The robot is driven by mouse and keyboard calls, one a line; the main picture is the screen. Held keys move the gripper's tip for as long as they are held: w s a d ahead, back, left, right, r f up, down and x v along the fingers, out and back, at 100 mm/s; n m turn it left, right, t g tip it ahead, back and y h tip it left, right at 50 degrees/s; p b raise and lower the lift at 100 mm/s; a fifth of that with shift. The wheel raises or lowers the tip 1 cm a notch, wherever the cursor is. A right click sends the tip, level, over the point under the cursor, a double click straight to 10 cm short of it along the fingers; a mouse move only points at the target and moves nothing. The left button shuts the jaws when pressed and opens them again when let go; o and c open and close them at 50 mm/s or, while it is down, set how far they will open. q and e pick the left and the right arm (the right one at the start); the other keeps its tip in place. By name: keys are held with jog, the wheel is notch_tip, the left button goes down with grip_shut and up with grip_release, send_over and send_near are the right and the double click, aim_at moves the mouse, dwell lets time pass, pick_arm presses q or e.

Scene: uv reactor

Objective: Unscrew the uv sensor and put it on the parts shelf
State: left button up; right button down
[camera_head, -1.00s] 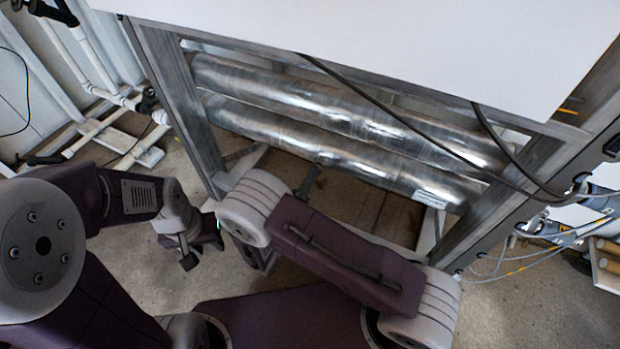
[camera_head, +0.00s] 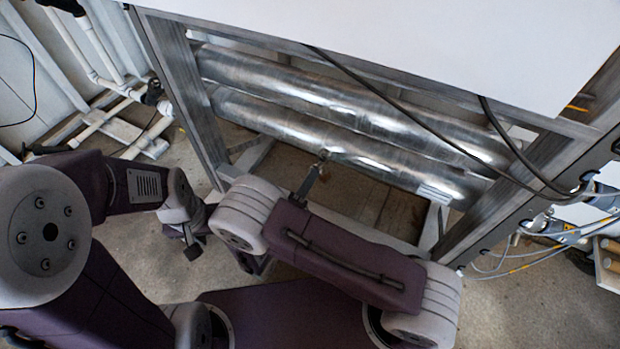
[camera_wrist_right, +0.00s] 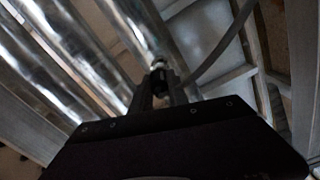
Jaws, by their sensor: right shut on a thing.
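The uv sensor appears as a small dark body with a bright metal fitting (camera_wrist_right: 158,64) in the right wrist view, against the shiny lower pipe (camera_head: 270,122). My right gripper (camera_wrist_right: 160,92) is shut on the sensor, one finger on each side. In the head view my right gripper (camera_head: 312,178) reaches to the lower pipe, where the small fitting (camera_head: 324,154) shows at its tip. I cannot tell whether the thread is still engaged. My left gripper (camera_head: 192,246) hangs low at the left, away from the pipes; its jaws are too small to judge. No parts shelf is clearly identifiable.
A grey metal frame (camera_head: 190,95) surrounds the two pipes, with a white panel (camera_head: 400,50) above. Dark cables (camera_head: 400,112) hang across the right side. White piping (camera_head: 100,125) stands at the left. A pale holder with tan cylinders (camera_head: 608,245) is at the far right.

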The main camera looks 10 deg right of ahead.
jog(key=v, duration=0.7)
dwell(0.4)
jog(key=x, duration=0.7)
jog(key=shift+w+d, duration=0.2)
jog(key=shift+w, duration=0.05)
